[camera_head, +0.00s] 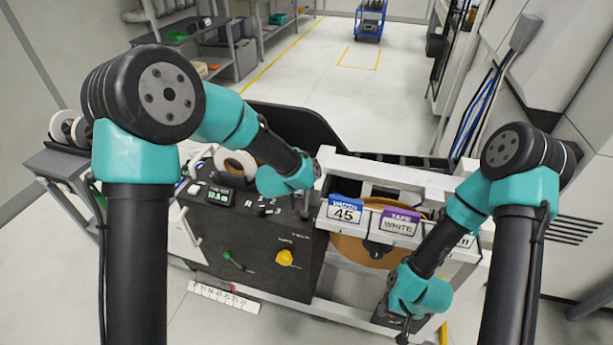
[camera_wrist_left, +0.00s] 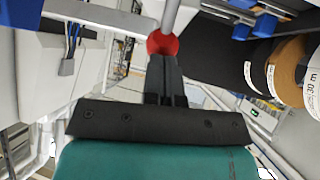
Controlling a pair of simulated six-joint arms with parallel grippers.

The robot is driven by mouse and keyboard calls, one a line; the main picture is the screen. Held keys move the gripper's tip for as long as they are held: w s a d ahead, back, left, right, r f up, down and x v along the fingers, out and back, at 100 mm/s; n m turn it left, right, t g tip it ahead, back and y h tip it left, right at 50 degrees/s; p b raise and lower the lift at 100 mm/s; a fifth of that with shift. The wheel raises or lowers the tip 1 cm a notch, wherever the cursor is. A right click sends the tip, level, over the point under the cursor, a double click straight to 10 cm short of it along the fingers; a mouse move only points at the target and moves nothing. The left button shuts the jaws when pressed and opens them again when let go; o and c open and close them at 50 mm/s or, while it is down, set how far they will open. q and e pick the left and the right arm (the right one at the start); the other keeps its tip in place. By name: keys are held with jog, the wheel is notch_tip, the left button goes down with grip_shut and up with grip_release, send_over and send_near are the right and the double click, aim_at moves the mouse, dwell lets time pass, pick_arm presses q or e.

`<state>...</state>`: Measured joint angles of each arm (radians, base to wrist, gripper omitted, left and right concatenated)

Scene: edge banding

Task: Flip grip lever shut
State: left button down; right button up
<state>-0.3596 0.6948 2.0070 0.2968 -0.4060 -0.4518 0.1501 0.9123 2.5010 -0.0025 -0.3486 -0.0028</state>
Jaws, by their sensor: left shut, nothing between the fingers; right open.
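A grey rod with a red end (camera_wrist_left: 163,43) stands right at the tips of my left gripper (camera_wrist_left: 163,60) in the left wrist view; I cannot tell whether they touch or whether this is the grip lever. The left gripper is shut with nothing between its fingers. In the head view it reaches the top of the dark machine, mostly hidden by its own wrist. A small green-handled lever (camera_head: 232,258) and a yellow knob (camera_head: 285,258) are on the machine's front panel (camera_head: 215,245). My right gripper (camera_head: 403,335) is open, low at the front right.
A ruler strip (camera_head: 222,296) lies low in front. Open floor lies behind.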

pick_arm(q)
jog(key=shift+w+r, duration=0.1)
jog(key=shift+w, duration=0.05)
jog(key=w+r+v, duration=0.1)
jog(key=r+v, duration=0.1)
jog(key=v, duration=1.1)
jog(key=shift+r, duration=0.4)
jog(key=shift+w, duration=0.1)
jog(key=s+a+f+n+g+y, duration=0.15)
jog(key=s+a+f, duration=0.25)
jog(key=f, duration=0.6)
jog(key=s+a+f+n+g, duration=0.1)
jog(key=s+a+f+g, duration=0.25)
jog(key=f, duration=0.55)
jog(key=s+a+f+n+g, duration=0.1)
jog(key=s+a+f, duration=0.35)
jog(key=f, duration=0.55)
jog(key=s+a+f+n+g, duration=0.2)
jog(key=s+f+g, duration=0.1)
jog(key=s+f, duration=0.4)
jog(key=shift+s+f, duration=0.2)
jog(key=shift+s, duration=1)
jog(key=shift+a, duration=0.15)
